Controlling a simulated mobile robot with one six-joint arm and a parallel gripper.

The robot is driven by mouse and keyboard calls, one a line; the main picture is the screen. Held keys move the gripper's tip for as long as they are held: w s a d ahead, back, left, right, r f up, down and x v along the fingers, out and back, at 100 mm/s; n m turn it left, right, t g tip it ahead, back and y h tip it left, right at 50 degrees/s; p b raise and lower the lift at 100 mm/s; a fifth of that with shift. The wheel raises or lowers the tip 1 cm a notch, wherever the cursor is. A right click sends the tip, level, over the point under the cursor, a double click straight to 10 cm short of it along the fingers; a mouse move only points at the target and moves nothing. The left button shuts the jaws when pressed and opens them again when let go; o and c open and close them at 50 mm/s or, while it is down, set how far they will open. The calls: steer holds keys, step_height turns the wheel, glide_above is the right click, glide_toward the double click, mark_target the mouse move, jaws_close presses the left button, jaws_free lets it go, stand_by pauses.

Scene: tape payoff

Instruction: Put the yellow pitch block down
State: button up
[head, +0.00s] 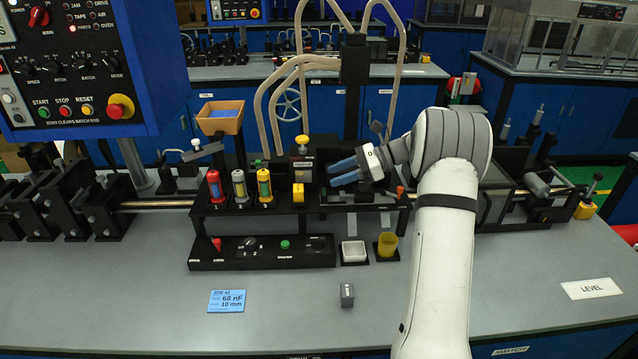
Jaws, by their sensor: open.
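A small yellow block (298,193), which looks like the pitch block, stands on the black rack (330,206), just right of the coloured cylinder marked 3. My gripper (332,174) is open, with its blue fingers pointing left. The fingertips are up and to the right of the yellow block in the picture. A gap shows between them and the block, and nothing is visible between the fingers. The underside of the block and its exact seat on the rack are too small to make out.
Red, grey and yellow cylinders (239,187) stand in the rack left of the block. A white tray (354,251) and yellow cup (387,244) sit in front.

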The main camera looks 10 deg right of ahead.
steer(key=shift+v, duration=1.1)
steer(key=shift+s+d+r, duration=0.1)
steer(key=shift+r, duration=0.1)
steer(key=s+a+r+n+g+h, duration=0.1)
steer(key=s+a+r+n+h, duration=0.15)
steer(key=s+a+n, duration=0.35)
steer(key=s+a+r+n+g+h, duration=0.15)
steer(key=s+a+h, duration=0.25)
steer(key=s, duration=0.4)
steer(key=s+f+n+t+h, duration=0.1)
steer(key=s+n+h, duration=0.2)
steer(key=s+n, duration=0.3)
steer(key=s+a+f+n+t+h, duration=0.1)
steer(key=s+n+h, duration=0.3)
steer(key=s, duration=1)
steer(key=f+n, duration=0.1)
steer(key=n, duration=0.1)
steer(key=shift+s+n+t, duration=0.25)
steer(key=shift+n+t, duration=0.1)
steer(key=shift+f, duration=0.1)
steer(key=shift+c, duration=0.3)
